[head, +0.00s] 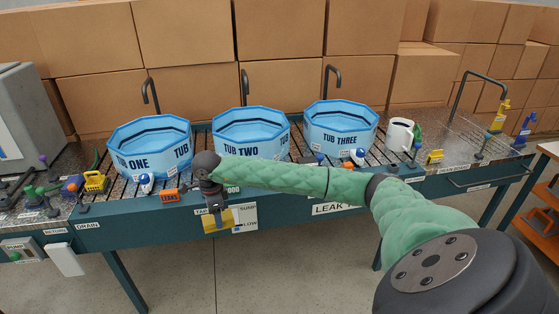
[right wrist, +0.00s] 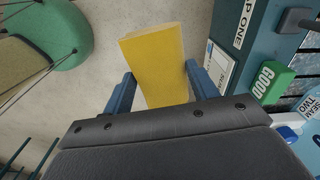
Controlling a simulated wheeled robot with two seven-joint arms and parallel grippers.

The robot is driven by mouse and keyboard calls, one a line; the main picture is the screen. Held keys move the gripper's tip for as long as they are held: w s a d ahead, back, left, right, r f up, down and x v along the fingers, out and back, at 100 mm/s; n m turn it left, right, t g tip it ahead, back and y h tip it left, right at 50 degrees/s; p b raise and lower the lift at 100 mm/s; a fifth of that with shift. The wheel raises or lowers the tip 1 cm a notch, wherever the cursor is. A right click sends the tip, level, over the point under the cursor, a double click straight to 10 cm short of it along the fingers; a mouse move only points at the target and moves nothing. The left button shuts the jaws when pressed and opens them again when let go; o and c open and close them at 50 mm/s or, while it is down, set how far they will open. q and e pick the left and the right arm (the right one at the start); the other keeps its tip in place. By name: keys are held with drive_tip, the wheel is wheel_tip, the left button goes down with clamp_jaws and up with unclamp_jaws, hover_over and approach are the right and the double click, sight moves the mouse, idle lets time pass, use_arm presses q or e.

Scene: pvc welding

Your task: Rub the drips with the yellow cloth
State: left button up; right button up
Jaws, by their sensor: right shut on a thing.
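A yellow block-shaped piece, which looks like the folded yellow cloth (right wrist: 155,55), sits between the two blue fingers of my right gripper (right wrist: 160,88). In the head view my right gripper (head: 216,212) is shut on the cloth (head: 217,224) and points down in front of the bench's front edge, below tub two (head: 251,134). The cloth hangs over the floor beside a paper label on the bench front. I cannot make out any drips in either view. My left gripper is not in view.
Blue tub one (head: 150,146) and tub three (head: 341,128) flank tub two on the slatted bench top. An orange leaks tag (head: 169,196), a white mug (head: 400,134) and small valves line the bench. A green block (right wrist: 270,82) shows in the wrist view. Cardboard boxes (head: 280,28) stand behind.

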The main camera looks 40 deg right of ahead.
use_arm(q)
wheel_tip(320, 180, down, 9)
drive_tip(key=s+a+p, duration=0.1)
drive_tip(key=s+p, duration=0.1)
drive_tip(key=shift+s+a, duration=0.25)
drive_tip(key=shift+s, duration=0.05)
use_arm(e)
drive_tip(key=w+d+r+n, duration=0.1)
drive_tip(key=d+r+n, duration=0.1)
drive_tip(key=d+n, duration=1.4)
drive_tip(key=w+d+r+n, duration=0.1)
drive_tip(key=w+d+n, duration=0.1)
drive_tip(key=d+n, duration=1.4)
drive_tip(key=shift+w+r+n, duration=0.2)
drive_tip(key=shift+r+n, duration=0.15)
drive_tip(key=shift+n, duration=0.65)
